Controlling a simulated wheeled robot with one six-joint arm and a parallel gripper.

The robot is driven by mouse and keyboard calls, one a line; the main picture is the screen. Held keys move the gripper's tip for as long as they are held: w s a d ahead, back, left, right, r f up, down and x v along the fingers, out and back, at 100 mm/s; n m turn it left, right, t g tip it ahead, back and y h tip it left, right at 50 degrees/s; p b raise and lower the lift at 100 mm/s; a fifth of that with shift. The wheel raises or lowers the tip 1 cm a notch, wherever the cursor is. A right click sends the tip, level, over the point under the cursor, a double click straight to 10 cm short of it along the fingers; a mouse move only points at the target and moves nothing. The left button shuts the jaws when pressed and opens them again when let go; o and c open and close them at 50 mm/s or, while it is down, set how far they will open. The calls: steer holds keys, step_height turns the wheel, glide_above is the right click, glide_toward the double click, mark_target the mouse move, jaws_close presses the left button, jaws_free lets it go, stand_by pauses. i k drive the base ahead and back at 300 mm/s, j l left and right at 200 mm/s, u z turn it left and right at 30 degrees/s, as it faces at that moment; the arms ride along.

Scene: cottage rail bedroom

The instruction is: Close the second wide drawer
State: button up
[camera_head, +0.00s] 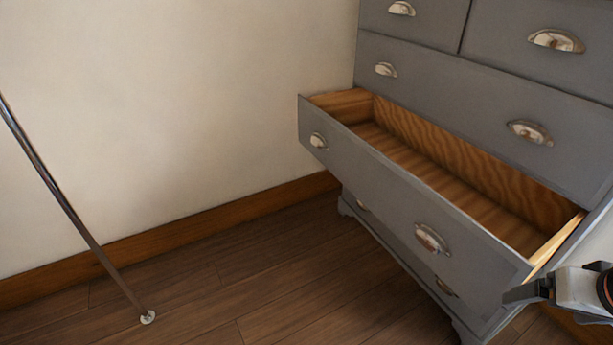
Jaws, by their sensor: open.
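A grey chest of drawers (480,87) stands against the wall on the right. Its second wide drawer (385,190) is pulled well out, and its bare wooden inside shows empty. The drawer's grey front carries two metal cup handles, one at the left (318,141) and one at the right (431,239). My gripper (522,294) is at the lower right, by the near right end of the drawer front. It is open and holds nothing that I can see. I cannot tell whether it touches the drawer front. Part of it is cut off by the picture's right edge.
The wide drawer above (465,105) and the small top drawers look shut. A lower drawer with a cup handle (446,287) is partly hidden under the open one. A thin metal pole (72,215) stands at the left. The wooden floor (230,290) between is clear.

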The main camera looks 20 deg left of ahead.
mark_target(499, 225)
steer(key=u, duration=0.7)
steer(key=i+j+u, duration=0.25)
steer(key=i, duration=0.3)
steer(key=l, duration=0.1)
